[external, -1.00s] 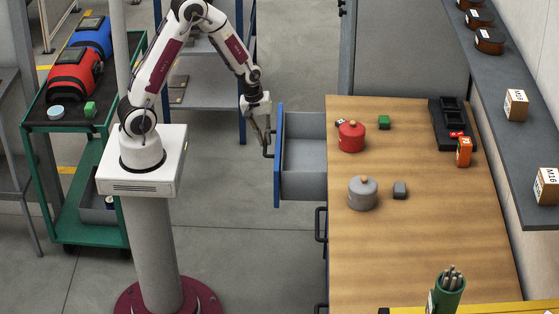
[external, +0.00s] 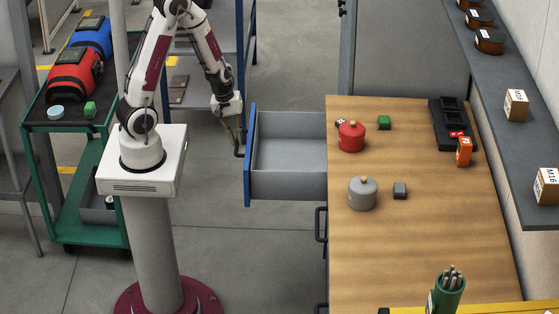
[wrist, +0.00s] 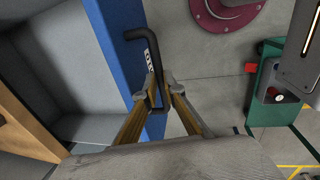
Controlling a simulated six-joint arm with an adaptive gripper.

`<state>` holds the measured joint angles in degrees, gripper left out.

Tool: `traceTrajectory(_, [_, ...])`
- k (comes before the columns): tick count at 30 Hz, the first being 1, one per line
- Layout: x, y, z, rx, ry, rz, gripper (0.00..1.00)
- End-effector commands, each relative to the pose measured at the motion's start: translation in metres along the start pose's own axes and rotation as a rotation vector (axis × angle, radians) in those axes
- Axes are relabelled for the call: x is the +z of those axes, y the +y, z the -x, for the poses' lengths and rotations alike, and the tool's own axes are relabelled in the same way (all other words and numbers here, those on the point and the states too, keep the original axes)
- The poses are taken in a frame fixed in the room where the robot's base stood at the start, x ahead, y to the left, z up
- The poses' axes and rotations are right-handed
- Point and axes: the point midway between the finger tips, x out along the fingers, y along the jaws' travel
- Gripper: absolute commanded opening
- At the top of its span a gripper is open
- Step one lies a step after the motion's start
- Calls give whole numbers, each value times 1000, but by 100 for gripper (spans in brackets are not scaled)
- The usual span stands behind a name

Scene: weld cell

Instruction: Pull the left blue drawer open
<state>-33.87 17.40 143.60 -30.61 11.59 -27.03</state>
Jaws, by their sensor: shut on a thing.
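The blue-fronted drawer (external: 249,160) stands well out from the left side of the wooden workbench. Its grey inside (external: 290,150) is in view and looks empty. My gripper (external: 239,150) is at the drawer front's outer side, shut on the dark drawer handle (wrist: 148,42). In the wrist view the gripper's fingers (wrist: 158,95) close around one end of the handle, beside the blue front (wrist: 105,45). The handle is mostly hidden by the gripper in the external view.
The workbench (external: 420,250) carries a red pot (external: 351,136), a grey pot (external: 362,193) and small blocks. More dark handles (external: 320,225) show below its left edge. A green cart (external: 68,215) stands at the left. The floor between my pedestal and the drawer is clear.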

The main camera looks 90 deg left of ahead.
Motion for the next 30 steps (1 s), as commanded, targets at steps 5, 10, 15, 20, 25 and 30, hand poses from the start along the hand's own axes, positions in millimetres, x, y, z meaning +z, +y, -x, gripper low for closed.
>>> traceTrajectory(5, [0,0,0,0,0,0,0])
traceTrajectory(10, [0,0,0,0,0,0,16])
traceTrajectory(15, [0,0,0,0,0,0,16])
traceTrajectory(20, [0,0,1,1,0,0,16])
traceTrajectory(25, [0,1,5,3,0,-1,16])
traceTrajectory(30, [0,2,14,4,0,-1,16])
